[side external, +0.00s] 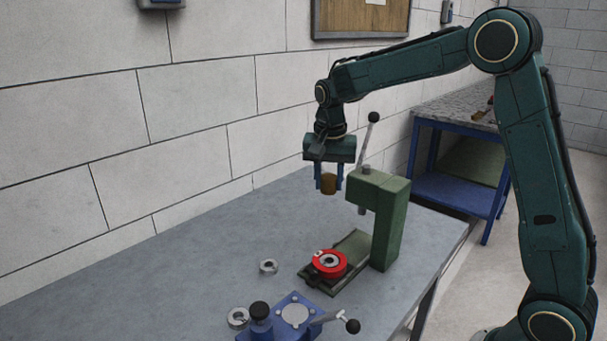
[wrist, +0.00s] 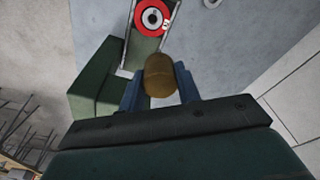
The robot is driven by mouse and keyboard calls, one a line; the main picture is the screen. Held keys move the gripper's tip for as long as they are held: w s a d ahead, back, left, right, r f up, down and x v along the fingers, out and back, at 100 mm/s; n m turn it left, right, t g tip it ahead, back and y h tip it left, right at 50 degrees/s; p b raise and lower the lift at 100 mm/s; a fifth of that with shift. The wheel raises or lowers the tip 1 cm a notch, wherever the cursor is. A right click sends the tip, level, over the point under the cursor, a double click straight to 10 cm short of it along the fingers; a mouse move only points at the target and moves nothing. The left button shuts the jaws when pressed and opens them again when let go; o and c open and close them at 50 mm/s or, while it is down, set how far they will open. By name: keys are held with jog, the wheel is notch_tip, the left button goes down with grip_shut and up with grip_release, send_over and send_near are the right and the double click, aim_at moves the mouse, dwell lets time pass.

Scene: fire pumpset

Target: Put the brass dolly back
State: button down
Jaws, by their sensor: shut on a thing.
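My gripper (side external: 328,184) has blue fingers and is shut on the brass dolly (side external: 329,185), a short brown-gold cylinder. It holds the dolly in the air behind and left of the green press (side external: 391,222). The red ring also shows beyond the dolly in the wrist view (wrist: 141,18).
The press lever (side external: 368,140) stands up close beside my gripper. A blue fixture (side external: 282,317) with a black-knobbed handle stands at the front of the grey table (side external: 170,290). Two metal rings (side external: 268,266) (side external: 238,317) lie near it. The table's left part is clear.

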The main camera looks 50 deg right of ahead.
send_over(300, 250)
notch_tip(300, 250, down, 4)
jog(key=shift+a+f, duration=0.1)
jog(key=shift+a, duration=0.05)
jog(key=shift+f, duration=0.1)
notch_tip(300, 250, down, 20)
jog(key=shift+r, duration=0.1)
dwell(1.1)
jog(key=c, duration=1)
grip_release()
jog(key=shift+f, duration=0.2)
jog(key=shift+r, duration=0.1)
